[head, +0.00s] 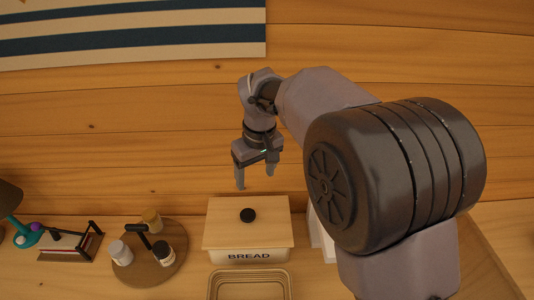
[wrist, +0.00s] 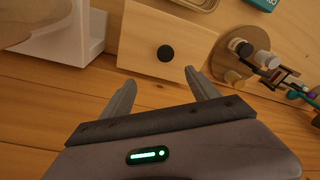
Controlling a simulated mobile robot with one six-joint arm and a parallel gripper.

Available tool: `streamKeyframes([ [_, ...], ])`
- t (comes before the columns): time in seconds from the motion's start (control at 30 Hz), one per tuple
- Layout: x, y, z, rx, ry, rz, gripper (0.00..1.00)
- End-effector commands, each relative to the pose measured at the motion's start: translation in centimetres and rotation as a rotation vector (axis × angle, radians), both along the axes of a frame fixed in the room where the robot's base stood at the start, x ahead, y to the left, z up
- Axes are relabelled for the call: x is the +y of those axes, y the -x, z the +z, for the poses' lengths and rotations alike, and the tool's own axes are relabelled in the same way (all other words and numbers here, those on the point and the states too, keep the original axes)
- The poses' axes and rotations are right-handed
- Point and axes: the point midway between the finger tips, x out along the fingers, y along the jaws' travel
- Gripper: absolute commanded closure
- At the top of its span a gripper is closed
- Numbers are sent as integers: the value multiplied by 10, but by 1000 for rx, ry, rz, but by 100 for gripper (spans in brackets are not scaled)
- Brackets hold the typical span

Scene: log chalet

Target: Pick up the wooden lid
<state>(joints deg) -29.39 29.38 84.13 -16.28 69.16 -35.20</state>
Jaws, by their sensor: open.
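The wooden lid (head: 270,230) lies on top of a cream box marked BREAD (head: 234,258). It is a pale wooden board with a round black knob (head: 248,215) at its middle. The lid (wrist: 140,48) and its knob (wrist: 165,53) also show in the wrist view, beyond my fingertips. My gripper (head: 255,187) is open and empty, pointing down above the back edge of the lid. In the wrist view its fingers (wrist: 158,78) are spread apart, with the knob beyond the gap. They appear clear of the lid.
A round wooden tray (head: 128,270) with several jars and a dark handle stands left of the box. A wire basket (head: 282,284) is in front. A small rack (head: 72,243) and a teal lamp (head: 28,238) are farther left. A white object (head: 320,238) stands close on the right. The log wall (head: 130,170) is behind.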

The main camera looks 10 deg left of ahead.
Motion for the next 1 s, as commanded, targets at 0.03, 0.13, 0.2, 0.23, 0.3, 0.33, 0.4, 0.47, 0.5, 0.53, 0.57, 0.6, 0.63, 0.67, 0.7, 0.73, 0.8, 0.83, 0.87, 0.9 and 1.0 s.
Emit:
streamKeyframes([
  [0.03,10,-3,-2,6,10,30,30],
  [0.13,17,-5,-21,11,19,57,30],
  [0.2,19,-6,-42,13,21,57,30],
  [0.23,19,-6,-52,13,21,56,30],
  [0.3,21,-8,-74,14,20,56,30],
  [0.33,22,-9,-83,12,20,56,30],
  [0.4,24,-10,-102,13,19,54,30],
  [0.47,25,-11,-116,12,19,54,30],
  [0.5,25,-12,-122,11,18,54,30],
  [0.53,26,-12,-126,10,18,54,30],
  [0.57,26,-13,-129,11,18,54,30],
  [0.6,26,-13,-132,11,18,53,30],
  [0.63,26,-13,-134,10,18,53,30],
  [0.67,27,-13,-136,10,18,53,30],
  [0.7,27,-12,-140,11,17,52,30],
  [0.73,28,-11,-144,11,17,52,30],
  [0.8,30,-9,-158,10,18,53,30],
  [0.83,31,-8,-164,11,18,53,30],
  [0.87,32,-7,-171,11,18,52,30],
  [0.9,32,-9,-178,11,19,52,30],
  [1.0,33,-10,-186,9,17,51,30],
])
